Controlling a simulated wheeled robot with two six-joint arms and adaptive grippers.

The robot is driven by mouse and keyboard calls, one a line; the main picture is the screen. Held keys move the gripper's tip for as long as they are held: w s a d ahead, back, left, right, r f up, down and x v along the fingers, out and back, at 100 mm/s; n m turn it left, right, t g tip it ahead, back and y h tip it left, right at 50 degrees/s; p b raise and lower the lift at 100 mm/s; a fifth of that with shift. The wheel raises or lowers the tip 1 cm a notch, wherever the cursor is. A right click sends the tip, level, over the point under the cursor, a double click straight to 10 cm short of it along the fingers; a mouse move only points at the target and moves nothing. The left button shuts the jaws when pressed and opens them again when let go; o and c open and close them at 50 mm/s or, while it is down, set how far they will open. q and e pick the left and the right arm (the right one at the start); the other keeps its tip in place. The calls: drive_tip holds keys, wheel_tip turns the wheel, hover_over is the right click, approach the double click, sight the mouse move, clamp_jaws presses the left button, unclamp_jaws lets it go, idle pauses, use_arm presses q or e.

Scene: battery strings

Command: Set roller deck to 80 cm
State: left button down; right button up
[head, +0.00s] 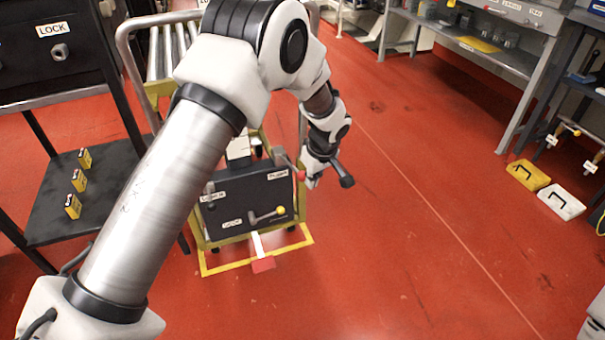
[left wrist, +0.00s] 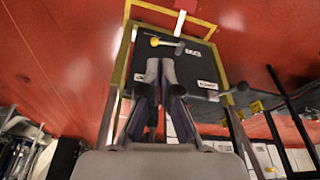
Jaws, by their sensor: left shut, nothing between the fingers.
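The roller deck (head: 165,55) with grey rollers is at the upper left in the head view, partly behind my left arm. Below it, a black control box (head: 245,203) carries small white labels, hard to read. A lever with a yellow knob (head: 267,215) is on its front; it also shows in the left wrist view (left wrist: 165,42). A red knob (head: 300,175) is at the box's right edge. A red pedal (head: 263,265) is at the floor. My left gripper (head: 313,180) is shut and empty beside the box's right edge. In the left wrist view its fingertips (left wrist: 161,68) overlap the box front; contact cannot be told.
A dark shelf (head: 110,185) with three small yellow-black batteries (head: 78,180) stands left, under a box labelled LOCK (head: 55,50). Yellow (head: 528,175) and white (head: 561,201) cases lie at right. A grey bench (head: 480,50) is at the back. Red floor right of the cart is clear.

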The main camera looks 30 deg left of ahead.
use_arm(q)
drive_tip(key=shift+a+f, duration=0.1)
drive_tip(key=shift+f, duration=0.05)
drive_tip(key=v, duration=1.2)
idle(0.6)
